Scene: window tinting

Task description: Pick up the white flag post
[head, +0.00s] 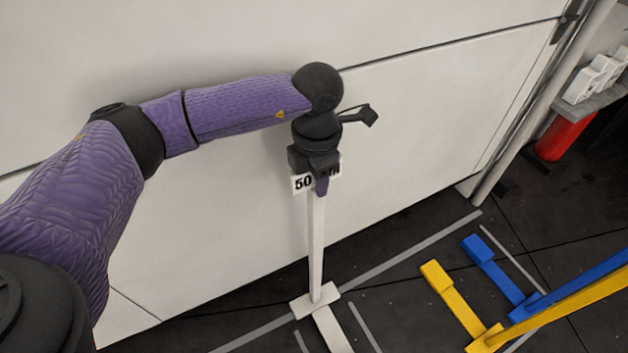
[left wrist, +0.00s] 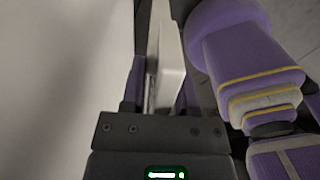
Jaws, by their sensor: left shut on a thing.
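The white flag post (head: 316,245) stands upright near the white wall, with a small white sign reading "50" and partly hidden letters at its top. Its crossed white feet show below; I cannot tell whether they touch the floor. My left gripper (head: 320,184) points down at the top of the post and is shut on it, hiding part of the sign. In the left wrist view the white flag post (left wrist: 171,68) shows edge-on between the purple fingers of my left gripper (left wrist: 161,92). My right gripper is in neither view.
A yellow post (head: 452,298) and a blue post (head: 492,268) with flat feet are on the dark floor to the right. A red cylinder (head: 562,138) sits under a grey shelf (head: 592,108) at upper right. The white panelled wall (head: 420,120) is close behind the gripper.

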